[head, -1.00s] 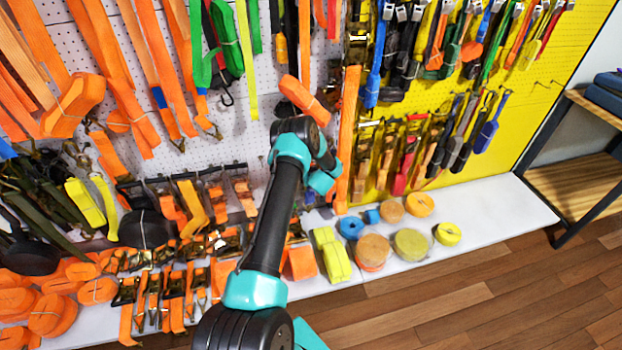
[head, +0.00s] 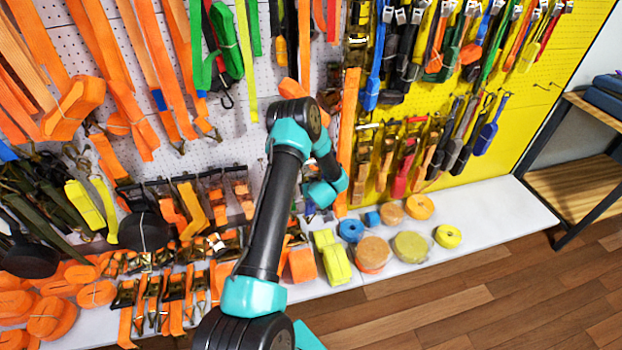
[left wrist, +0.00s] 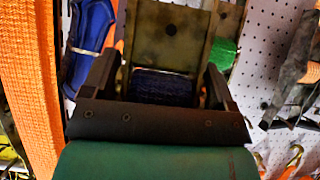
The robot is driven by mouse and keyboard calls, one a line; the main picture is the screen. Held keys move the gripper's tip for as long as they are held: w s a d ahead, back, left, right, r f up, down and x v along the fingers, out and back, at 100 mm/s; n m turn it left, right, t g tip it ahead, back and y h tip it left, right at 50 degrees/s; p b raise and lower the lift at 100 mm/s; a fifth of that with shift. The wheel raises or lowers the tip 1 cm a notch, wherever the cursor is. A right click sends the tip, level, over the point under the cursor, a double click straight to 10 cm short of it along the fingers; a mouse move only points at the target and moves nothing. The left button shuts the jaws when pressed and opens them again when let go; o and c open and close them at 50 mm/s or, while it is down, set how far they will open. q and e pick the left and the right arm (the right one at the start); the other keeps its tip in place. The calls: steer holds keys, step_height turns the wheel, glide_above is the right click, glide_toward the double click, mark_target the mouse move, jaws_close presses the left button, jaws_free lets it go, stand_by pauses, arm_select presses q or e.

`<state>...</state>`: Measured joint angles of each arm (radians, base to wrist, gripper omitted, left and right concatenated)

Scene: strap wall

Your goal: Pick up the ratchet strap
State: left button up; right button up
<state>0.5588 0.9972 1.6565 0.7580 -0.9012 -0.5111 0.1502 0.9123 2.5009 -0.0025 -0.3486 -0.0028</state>
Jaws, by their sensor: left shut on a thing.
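In the left wrist view, my left gripper (left wrist: 162,68) is shut on a ratchet strap (left wrist: 168,38). Its worn, olive-brass metal ratchet stands upright between the two black fingers. Dark blue webbing (left wrist: 165,88) shows low between them. In the head view, my left arm comes in from the bottom middle and reaches up to the display wall. Its teal wrist (head: 326,190) is in front of the lower wall, right of centre. The fingers and the held strap are hidden or too small to tell there. My right gripper is in neither view.
An orange strap (left wrist: 30,90) hangs close on the left and a blue bundle (left wrist: 92,35) beside it. White pegboard (left wrist: 285,95) lies behind. Strap rolls (head: 411,245) and orange ratchet straps (head: 172,295) lie on the white shelf (head: 500,222). Wooden floor (head: 470,310) is clear in front.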

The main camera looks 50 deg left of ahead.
arm_select(q)
steer(key=s+d, duration=0.4)
steer(key=d, duration=0.1)
steer(key=shift+s+d+r, duration=0.2)
steer(key=shift+s+r, duration=0.2)
steer(key=shift+r, duration=0.05)
stand_by(0.3)
